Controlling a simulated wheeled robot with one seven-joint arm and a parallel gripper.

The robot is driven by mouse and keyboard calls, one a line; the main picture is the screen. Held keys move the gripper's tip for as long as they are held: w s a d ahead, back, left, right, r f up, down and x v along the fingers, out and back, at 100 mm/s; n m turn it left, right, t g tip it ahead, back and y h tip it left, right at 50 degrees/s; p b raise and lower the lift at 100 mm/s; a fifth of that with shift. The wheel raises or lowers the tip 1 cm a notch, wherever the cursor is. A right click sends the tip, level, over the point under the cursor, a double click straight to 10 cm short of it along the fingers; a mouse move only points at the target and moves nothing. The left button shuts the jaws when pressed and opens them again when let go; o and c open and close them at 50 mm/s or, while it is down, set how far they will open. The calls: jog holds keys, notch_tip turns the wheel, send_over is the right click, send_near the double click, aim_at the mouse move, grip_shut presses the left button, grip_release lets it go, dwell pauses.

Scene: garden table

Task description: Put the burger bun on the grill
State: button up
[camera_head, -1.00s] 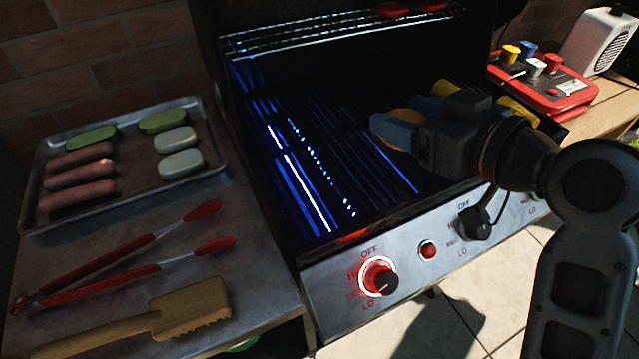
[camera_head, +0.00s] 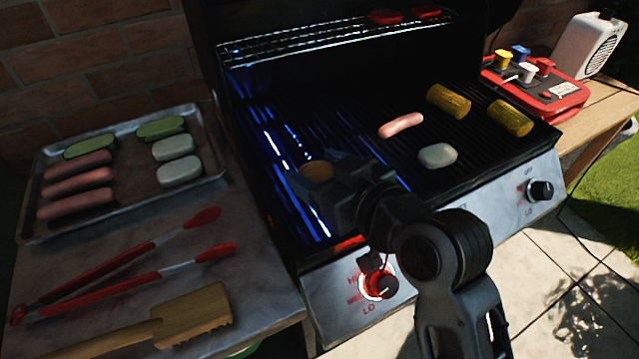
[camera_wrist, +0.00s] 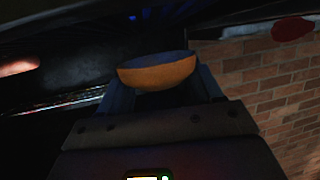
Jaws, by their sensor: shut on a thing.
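The burger bun (camera_head: 317,171) is a rounded orange-brown piece held at the tip of my gripper (camera_head: 312,186). In the wrist view the bun (camera_wrist: 158,72) shows as a half round with its curved side facing the camera, between the two fingers (camera_wrist: 160,88). My gripper is shut on it. It is over the left part of the grill (camera_head: 372,158), where the blue-lit bars are. I cannot tell exactly how far the bun is above the bars.
On the grill's right part lie a sausage (camera_head: 401,125), a pale patty (camera_head: 437,155) and two corn pieces (camera_head: 448,101). A tray (camera_head: 128,205) with food, red tongs (camera_head: 130,262) and a wooden spatula (camera_head: 192,313) lie on the left shelf. An upper rack (camera_head: 330,38) crosses behind.

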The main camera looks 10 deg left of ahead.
jog(key=shift+f, duration=1.8)
jog(key=shift+f, duration=0.1)
jog(key=o, duration=1)
jog(key=shift+o, duration=0.2)
jog(key=v, duration=1.2)
jog(key=shift+b, duration=0.45)
